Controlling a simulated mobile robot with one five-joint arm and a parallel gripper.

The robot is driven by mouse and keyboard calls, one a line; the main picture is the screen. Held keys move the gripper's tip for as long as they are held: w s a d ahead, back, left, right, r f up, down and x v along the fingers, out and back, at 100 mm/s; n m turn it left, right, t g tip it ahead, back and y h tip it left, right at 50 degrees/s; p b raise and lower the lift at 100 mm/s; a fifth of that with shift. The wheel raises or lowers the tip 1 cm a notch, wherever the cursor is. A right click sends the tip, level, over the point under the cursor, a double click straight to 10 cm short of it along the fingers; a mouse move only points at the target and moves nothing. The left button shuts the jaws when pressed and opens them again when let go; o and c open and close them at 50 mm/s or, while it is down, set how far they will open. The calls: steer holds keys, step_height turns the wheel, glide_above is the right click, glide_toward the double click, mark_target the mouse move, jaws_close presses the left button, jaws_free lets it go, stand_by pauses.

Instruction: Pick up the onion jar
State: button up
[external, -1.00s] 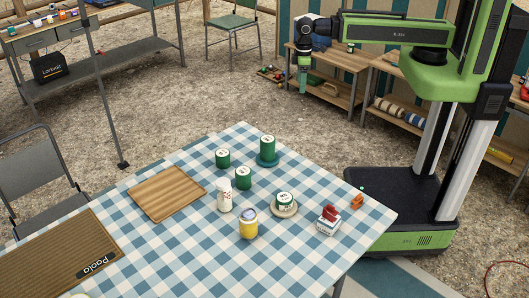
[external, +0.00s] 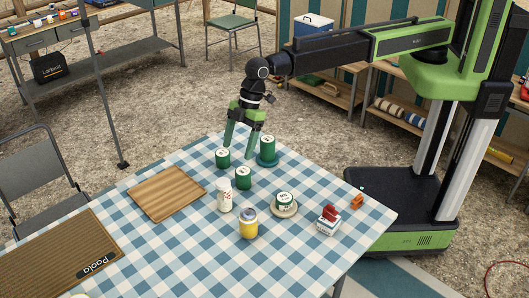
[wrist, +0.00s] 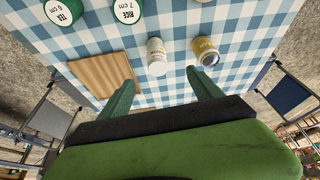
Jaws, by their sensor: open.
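Several green jars with white lid labels stand on the checked table: one (external: 222,159) at the back left, one (external: 243,179) in front of it, a taller one (external: 267,147) on a blue coaster, and one (external: 284,201) on a beige saucer. I cannot tell which is the onion jar. The wrist view shows two labelled lids at its top edge, left (wrist: 63,11) and right (wrist: 127,10), whose words are hard to read. My gripper (external: 240,151) is open and empty, pointing down over the back corner near the back jars; its fingers (wrist: 159,76) are spread.
A white shaker (external: 225,197) and a yellow jar (external: 249,224) stand at mid-table. A striped wooden board (external: 167,193) lies left, a brown mat (external: 70,258) at front left. A red-and-white item (external: 328,219) and an orange item (external: 357,201) sit right.

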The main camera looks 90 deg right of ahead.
mark_target(229, 180)
steer(key=b+x, duration=0.3)
steer(key=x, duration=0.1)
steer(key=b+x, duration=0.8)
steer(key=shift+d+f, duration=0.2)
steer(key=shift+d, duration=0.05)
steer(key=shift+a+f, duration=0.1)
steer(key=b+x, duration=0.5)
steer(key=shift+w, duration=0.45)
steer(key=c, duration=1.6)
